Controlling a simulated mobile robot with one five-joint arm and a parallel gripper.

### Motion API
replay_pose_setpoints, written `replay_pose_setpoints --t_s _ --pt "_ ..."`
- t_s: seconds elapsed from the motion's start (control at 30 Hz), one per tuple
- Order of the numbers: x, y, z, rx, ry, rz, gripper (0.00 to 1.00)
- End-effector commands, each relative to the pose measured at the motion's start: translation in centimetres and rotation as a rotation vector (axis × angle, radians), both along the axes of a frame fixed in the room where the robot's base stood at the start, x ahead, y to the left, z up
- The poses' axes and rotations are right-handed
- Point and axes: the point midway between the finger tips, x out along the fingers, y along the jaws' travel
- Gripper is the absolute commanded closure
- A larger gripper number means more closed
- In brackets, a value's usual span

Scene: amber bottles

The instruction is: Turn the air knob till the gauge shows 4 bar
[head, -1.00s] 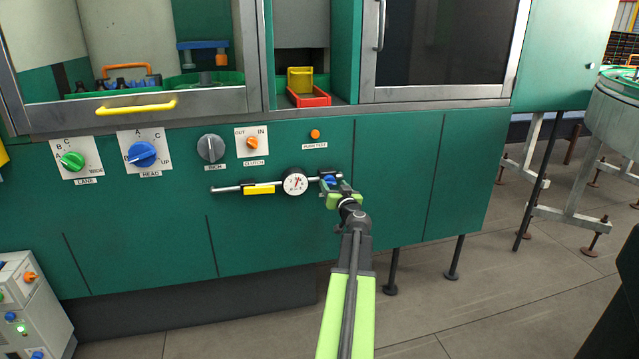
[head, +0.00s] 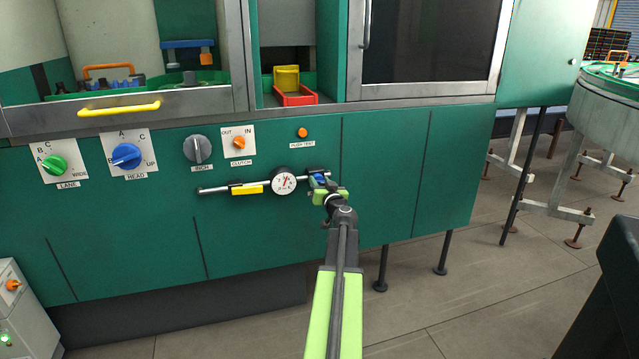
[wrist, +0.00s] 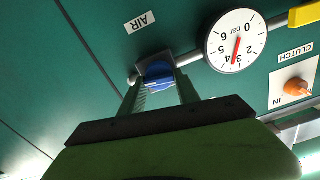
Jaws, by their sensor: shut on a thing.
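The blue air knob (head: 319,180) sits at the right end of a thin pipe on the green machine front. It also shows in the wrist view (wrist: 159,73), below the AIR label (wrist: 140,21). My gripper (head: 322,184) is shut on the knob, with one green finger on either side in the wrist view (wrist: 159,88). The fingers hide part of the knob. The round white gauge (head: 284,181) is just left of the knob. In the wrist view the gauge (wrist: 222,37) is upside down, and its red needle points between 3 and 4, a little past 3.
A yellow handle (head: 246,188) is on the pipe left of the gauge. The orange clutch knob (head: 239,142), grey inch knob (head: 197,149), blue head knob (head: 126,156) and green lane knob (head: 53,165) are on the panel. A dark block stands at the right edge.

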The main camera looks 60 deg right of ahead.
Motion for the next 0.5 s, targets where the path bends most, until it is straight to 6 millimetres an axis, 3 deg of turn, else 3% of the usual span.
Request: replay_pose_setpoints --t_s 0.3,0.5 --pt "-0.10 -0.11 -0.07 0.244 -0.235 -0.001 1.00" --pt "-0.10 -0.11 -0.08 0.309 -0.298 -0.001 1.00"
